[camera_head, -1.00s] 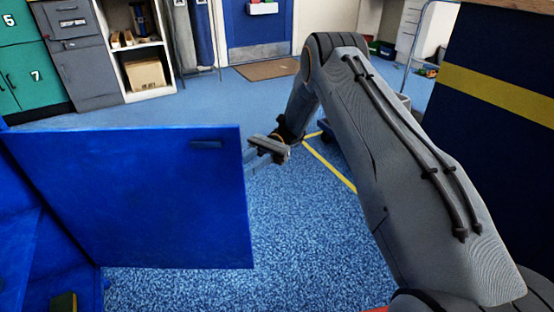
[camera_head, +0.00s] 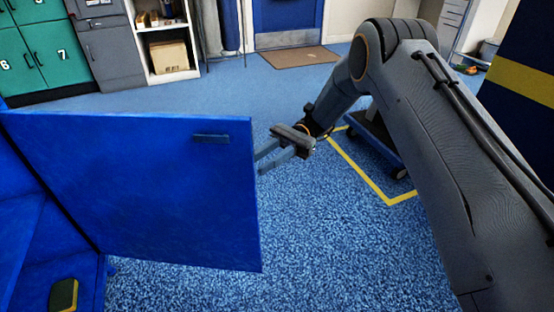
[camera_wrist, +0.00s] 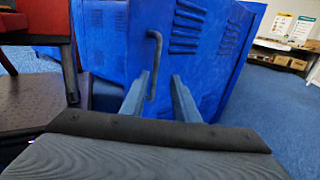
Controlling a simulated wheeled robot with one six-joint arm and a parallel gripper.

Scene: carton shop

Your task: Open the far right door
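A blue locker door (camera_head: 150,190) stands swung out from the blue locker on the left in the head view. In the wrist view its face (camera_wrist: 210,80) shows louvre slots and a bent vertical handle (camera_wrist: 153,65). My gripper (camera_head: 259,163) is at the door's right free edge in the head view, with its fingers apart. In the wrist view the open fingers (camera_wrist: 160,76) point at the door, with the handle in the gap between them, nearer the left finger. I cannot tell whether a finger touches the handle or door.
A yellow and dark object (camera_head: 64,295) sits inside the locker at bottom left. A blue trolley (camera_head: 378,140) stands behind my arm by yellow floor lines. A navy panel with a yellow stripe (camera_head: 525,85) is at right. Blue floor (camera_head: 290,235) is clear between.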

